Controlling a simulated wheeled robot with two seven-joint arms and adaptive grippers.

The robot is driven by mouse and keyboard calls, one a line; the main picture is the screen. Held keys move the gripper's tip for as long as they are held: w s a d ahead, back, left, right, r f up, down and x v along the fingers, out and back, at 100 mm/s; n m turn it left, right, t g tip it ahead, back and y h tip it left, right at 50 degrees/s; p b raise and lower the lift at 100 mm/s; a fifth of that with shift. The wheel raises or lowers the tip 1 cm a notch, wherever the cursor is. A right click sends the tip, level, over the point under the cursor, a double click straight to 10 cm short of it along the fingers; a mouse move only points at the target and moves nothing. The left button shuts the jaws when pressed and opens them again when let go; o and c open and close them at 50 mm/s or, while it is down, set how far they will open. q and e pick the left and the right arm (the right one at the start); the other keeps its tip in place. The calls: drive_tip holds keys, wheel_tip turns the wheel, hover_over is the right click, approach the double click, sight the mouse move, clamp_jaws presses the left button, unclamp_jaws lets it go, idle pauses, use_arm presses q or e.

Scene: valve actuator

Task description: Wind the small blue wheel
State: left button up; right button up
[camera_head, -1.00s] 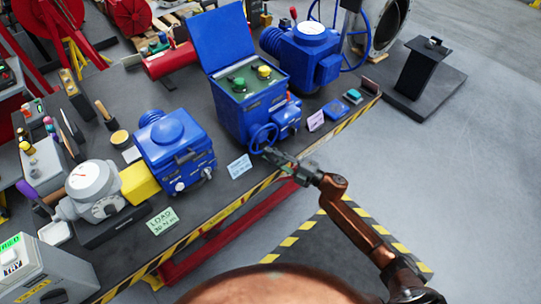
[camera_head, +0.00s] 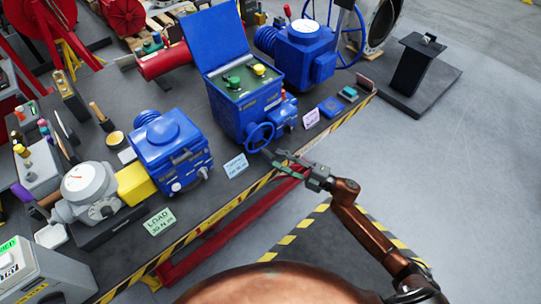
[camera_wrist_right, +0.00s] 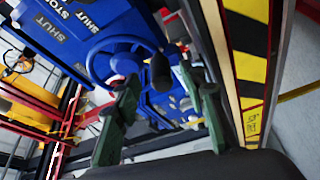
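The small blue wheel (camera_head: 260,136) is on the front of the blue control box (camera_head: 245,98), near the table's front edge. It also shows in the right wrist view (camera_wrist_right: 92,62), upper left of centre, with a dark handle knob (camera_wrist_right: 160,72) at its rim. My right gripper (camera_head: 277,161) is just in front and to the right of the wheel. In the right wrist view its green fingers (camera_wrist_right: 158,80) are spread, with the knob seen between their tips; I cannot tell whether they touch it. My left gripper is not in view.
A blue gearbox (camera_head: 172,150) and a grey gauge unit (camera_head: 88,190) stand left on the table. A blue actuator with a dial (camera_head: 304,45) stands behind right. Cards and small blocks lie along the striped front edge (camera_head: 225,212). The floor at right is open.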

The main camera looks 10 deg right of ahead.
drive_tip(key=v, duration=0.6)
drive_tip(key=shift+d, duration=0.1)
idle(0.3)
drive_tip(key=s+d+f+m+h, duration=0.1)
drive_tip(key=d+f+m+h, duration=0.3)
drive_tip(key=f, duration=0.6)
drive_tip(key=s+d+f+m+t+h, duration=0.1)
drive_tip(key=d+f+m+h, duration=0.2)
drive_tip(key=d+f+m, duration=0.5)
drive_tip(key=s+d+f+m+h, duration=0.1)
drive_tip(key=d+f+h, duration=0.15)
drive_tip(key=f, duration=0.95)
drive_tip(key=s+d+f+m+g+h, duration=0.2)
drive_tip(key=s+f+m, duration=0.1)
drive_tip(key=s+f, duration=0.5)
drive_tip(key=s+d+f+m+g+h, duration=0.2)
drive_tip(key=s+f+h, duration=0.1)
drive_tip(key=s+f, duration=0.55)
drive_tip(key=s+a+f+m+g, duration=0.2)
drive_tip(key=s+f, duration=0.4)
drive_tip(key=s, duration=0.6)
drive_tip(key=s+a+f+m+g, duration=0.2)
drive_tip(key=s+f, duration=0.4)
drive_tip(key=s, duration=0.6)
drive_tip(key=s+a+f+m+g, duration=0.2)
drive_tip(key=s+f+g, duration=0.2)
drive_tip(key=s, duration=0.9)
wheel_tip(320, 180, down, 2)
drive_tip(key=shift+a+g, duration=0.15)
drive_tip(key=shift+g, duration=0.15)
